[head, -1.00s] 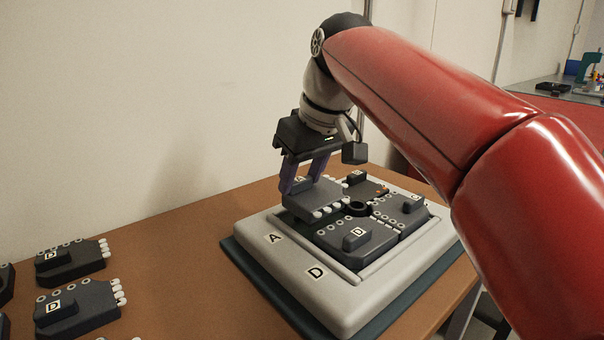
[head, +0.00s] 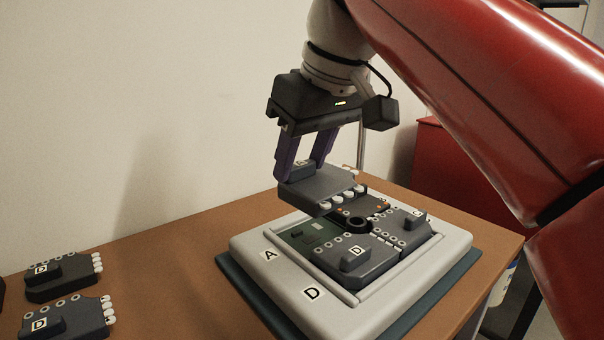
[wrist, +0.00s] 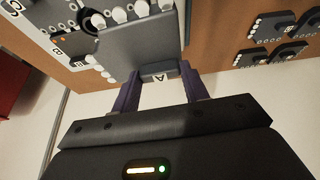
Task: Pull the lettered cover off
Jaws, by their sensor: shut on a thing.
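The dark grey cover lettered A (head: 322,185) is in the air above the white base (head: 262,270). My gripper (head: 302,172) is shut on the cover's raised handle. In the wrist view the cover (wrist: 140,45) hangs between the purple fingers (wrist: 160,88), with the letter A on its handle. Under it, the base's A corner lies open and shows a green board (head: 308,232). The covers lettered D (head: 355,257) and C (head: 410,225) sit in the base. The far compartment (head: 365,205) is partly hidden by the held cover.
Spare covers lettered D (head: 58,275) lie on the brown table (head: 180,270) at the left. The table between them and the base is clear. A pale wall (head: 120,120) stands behind. A black round hub (head: 358,226) rises from the base's middle.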

